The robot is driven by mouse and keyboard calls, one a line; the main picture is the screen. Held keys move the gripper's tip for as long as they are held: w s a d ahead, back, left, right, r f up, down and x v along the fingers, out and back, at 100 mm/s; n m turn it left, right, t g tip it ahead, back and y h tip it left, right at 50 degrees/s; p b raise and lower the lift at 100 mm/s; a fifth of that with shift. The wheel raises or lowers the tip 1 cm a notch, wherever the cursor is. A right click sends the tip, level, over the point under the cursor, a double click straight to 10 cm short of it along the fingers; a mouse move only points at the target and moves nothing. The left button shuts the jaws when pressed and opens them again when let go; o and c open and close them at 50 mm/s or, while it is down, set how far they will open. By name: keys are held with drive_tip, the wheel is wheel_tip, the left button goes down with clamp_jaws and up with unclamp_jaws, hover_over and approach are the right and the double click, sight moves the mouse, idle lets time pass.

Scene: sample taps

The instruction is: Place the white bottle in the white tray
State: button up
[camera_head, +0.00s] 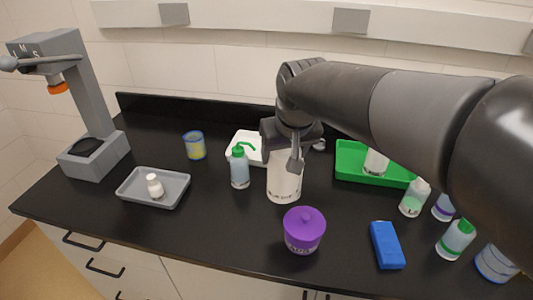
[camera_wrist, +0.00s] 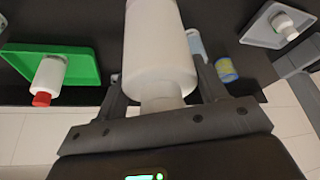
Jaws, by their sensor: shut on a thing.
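A large white bottle (camera_head: 284,184) hangs upright below my gripper (camera_head: 283,155) at the middle of the counter. In the wrist view, my gripper (camera_wrist: 162,88) is shut on the narrow neck of the white bottle (camera_wrist: 158,50), one finger on each side. I cannot tell whether its base touches the counter. The white tray (camera_head: 238,137) lies behind and left of the bottle in the head view, partly hidden by my gripper and a green-topped bottle. I cannot make out the white tray in the wrist view.
A green-topped wash bottle (camera_head: 240,170) stands close left of the held bottle. A purple lidded pot (camera_head: 304,232) stands in front. A green tray (camera_head: 350,150) holding a bottle is right. A grey tray (camera_head: 128,190) with a small white bottle is left. A blue block (camera_head: 387,245) lies front right.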

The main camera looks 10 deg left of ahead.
wheel_tip(320, 180, up, 10)
drive_tip(key=shift+f, duration=0.1)
drive_tip(key=w+d+m+h, duration=0.1)
drive_tip(key=w+d+m, duration=0.2)
drive_tip(key=w, duration=1)
drive_tip(key=w+d+m+h, duration=0.1)
drive_tip(key=w+d+m, duration=0.15)
drive_tip(key=w, duration=1.05)
wheel_tip(320, 180, down, 12)
drive_tip(key=r, duration=0.1)
drive_tip(key=w+a+f, duration=0.1)
drive_tip(key=a+f, duration=1)
drive_tip(key=shift+w+f+t, duration=0.2)
drive_tip(key=shift+w+t, duration=0.1)
drive_tip(key=shift+f, duration=0.15)
drive_tip(key=o, duration=1.6)
drive_tip(key=shift+o, duration=0.2)
